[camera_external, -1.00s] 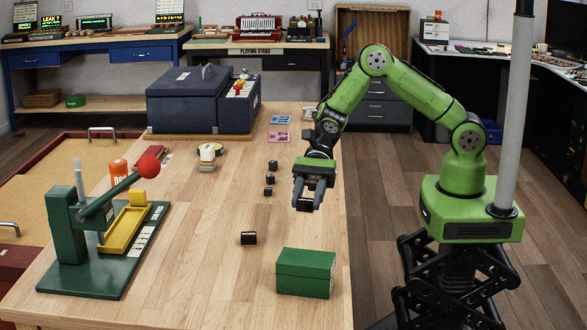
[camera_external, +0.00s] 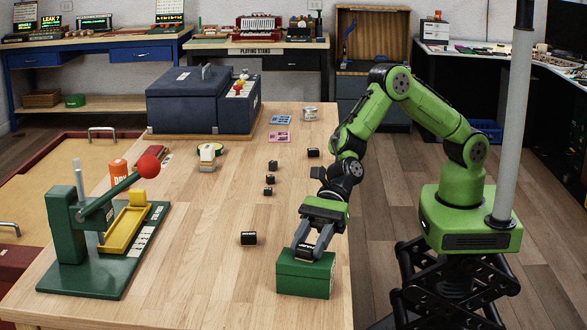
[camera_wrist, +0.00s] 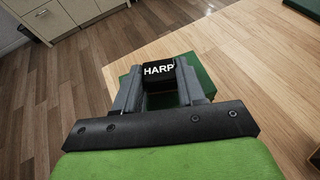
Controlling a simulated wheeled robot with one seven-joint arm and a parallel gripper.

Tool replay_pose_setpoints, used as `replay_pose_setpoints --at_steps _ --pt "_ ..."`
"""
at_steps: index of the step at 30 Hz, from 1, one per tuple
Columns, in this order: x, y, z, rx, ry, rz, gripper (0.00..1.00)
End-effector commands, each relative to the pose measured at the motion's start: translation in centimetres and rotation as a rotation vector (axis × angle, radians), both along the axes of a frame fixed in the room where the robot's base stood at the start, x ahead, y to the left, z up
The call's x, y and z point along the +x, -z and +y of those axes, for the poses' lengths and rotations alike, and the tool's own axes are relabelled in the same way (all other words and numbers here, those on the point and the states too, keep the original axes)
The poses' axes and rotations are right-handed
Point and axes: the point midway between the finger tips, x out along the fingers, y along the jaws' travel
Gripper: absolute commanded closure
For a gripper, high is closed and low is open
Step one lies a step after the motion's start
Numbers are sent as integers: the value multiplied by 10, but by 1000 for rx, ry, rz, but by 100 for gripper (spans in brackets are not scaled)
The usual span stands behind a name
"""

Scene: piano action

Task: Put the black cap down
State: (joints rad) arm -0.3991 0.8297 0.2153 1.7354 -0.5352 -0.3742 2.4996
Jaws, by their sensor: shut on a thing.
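My gripper (camera_external: 309,253) is over the green box (camera_external: 304,282) near the front right of the table. In the wrist view, my gripper (camera_wrist: 160,83) is shut on a black cap (camera_wrist: 159,72) with a white HARP label. The green box shows below and around the cap in the wrist view (camera_wrist: 205,76). In the external view the fingers hide most of the cap. I cannot tell whether the cap touches the box top.
A black block (camera_external: 248,238) lies left of the box. Several small black blocks (camera_external: 270,179) stand in a row farther back, with another (camera_external: 313,153) to their right. A green press with a red-knobbed lever (camera_external: 148,166) stands at left. The table's right edge is close to the box.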

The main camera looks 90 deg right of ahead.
Motion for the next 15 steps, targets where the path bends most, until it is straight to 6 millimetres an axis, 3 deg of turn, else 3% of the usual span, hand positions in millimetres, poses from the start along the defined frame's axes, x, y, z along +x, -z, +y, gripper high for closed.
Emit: replay_pose_setpoints --at_steps 8,9,14,15 --pt "0 1 0 1 0 0 89" --pt "0 2 0 1 0 0 59" --pt "0 1 0 0 0 -1 35" --pt "0 1 0 0 0 -1 35"
